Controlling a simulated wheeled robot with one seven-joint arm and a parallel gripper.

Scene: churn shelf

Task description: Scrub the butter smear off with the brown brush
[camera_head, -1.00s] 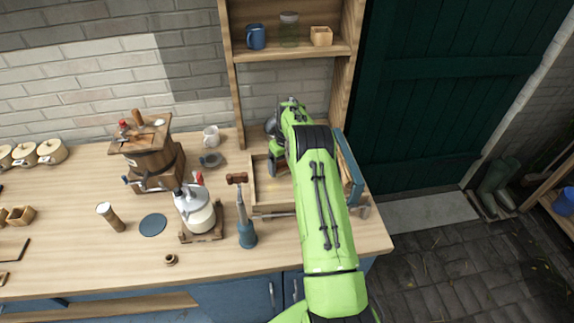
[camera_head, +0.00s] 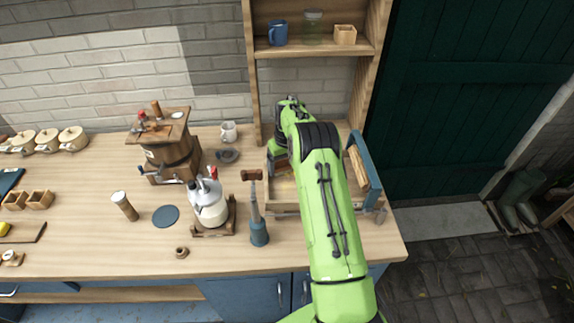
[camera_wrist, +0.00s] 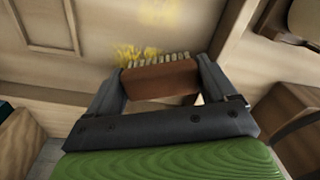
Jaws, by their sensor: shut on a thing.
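In the wrist view my gripper (camera_wrist: 160,68) is shut on the brown brush (camera_wrist: 158,84), its dark fingers on either side of the block. The brush's pale bristles point away from my gripper toward a light wooden surface. The yellow butter smear (camera_wrist: 133,53) shows as streaks on that surface beside the bristle tips, with a fainter yellow patch (camera_wrist: 168,12) farther up. I cannot tell whether the bristles touch the surface. In the head view my arm hides most of the gripper and brush, over the wooden tray (camera_head: 290,208) at the counter's right.
A blue-edged panel (camera_head: 366,170) stands at the tray's right side. To the left are a mallet in a blue holder (camera_head: 258,232), a metal can (camera_head: 208,205) and a wooden churn (camera_head: 170,155). Shelves with a blue mug (camera_head: 277,33) rise behind.

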